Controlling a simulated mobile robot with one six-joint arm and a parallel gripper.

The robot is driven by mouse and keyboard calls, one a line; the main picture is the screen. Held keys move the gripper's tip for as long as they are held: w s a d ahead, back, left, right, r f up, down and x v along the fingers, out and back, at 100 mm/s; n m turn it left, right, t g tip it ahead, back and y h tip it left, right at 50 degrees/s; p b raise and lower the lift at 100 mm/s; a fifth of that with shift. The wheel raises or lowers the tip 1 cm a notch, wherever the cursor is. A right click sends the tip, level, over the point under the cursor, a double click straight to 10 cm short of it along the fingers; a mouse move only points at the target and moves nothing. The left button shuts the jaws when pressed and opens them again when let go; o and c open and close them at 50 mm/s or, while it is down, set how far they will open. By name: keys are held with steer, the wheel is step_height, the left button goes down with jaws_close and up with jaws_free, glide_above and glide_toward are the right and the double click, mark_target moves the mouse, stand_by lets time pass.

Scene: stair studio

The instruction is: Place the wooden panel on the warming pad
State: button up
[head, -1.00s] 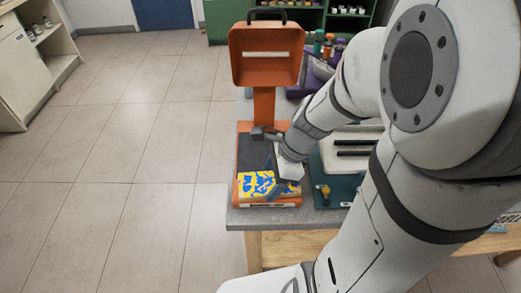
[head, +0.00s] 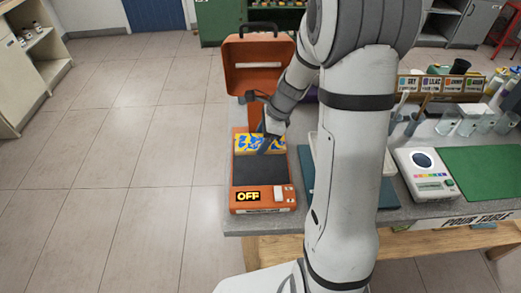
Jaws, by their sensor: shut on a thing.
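The wooden panel (head: 246,144), painted in a blue and yellow pattern, is over the far end of the warming pad (head: 258,174). The pad is a black surface in an orange unit with a raised orange hood at the back and an OFF display at the front. My gripper (head: 266,143) is shut on the panel at its right part. My fingers hide some of the panel. I cannot tell whether the panel touches the pad or is held just above it. The near part of the pad is bare.
The unit stands at the left end of the grey pour table (head: 408,213). To the right are a teal tray (head: 308,184) partly behind my arm, a white scale (head: 424,174), a green mat (head: 483,170) and several cups. Open floor (head: 120,170) lies to the left.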

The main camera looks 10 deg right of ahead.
mark_target(257, 160)
steer(key=f, duration=0.7)
steer(key=shift+w+f, duration=0.1)
steer(key=shift+w, duration=0.1)
steer(key=o, duration=0.6)
steer(key=shift+f+b, duration=0.15)
steer(key=shift+b, duration=0.15)
steer(key=o, duration=0.4)
steer(key=shift+o, duration=0.2)
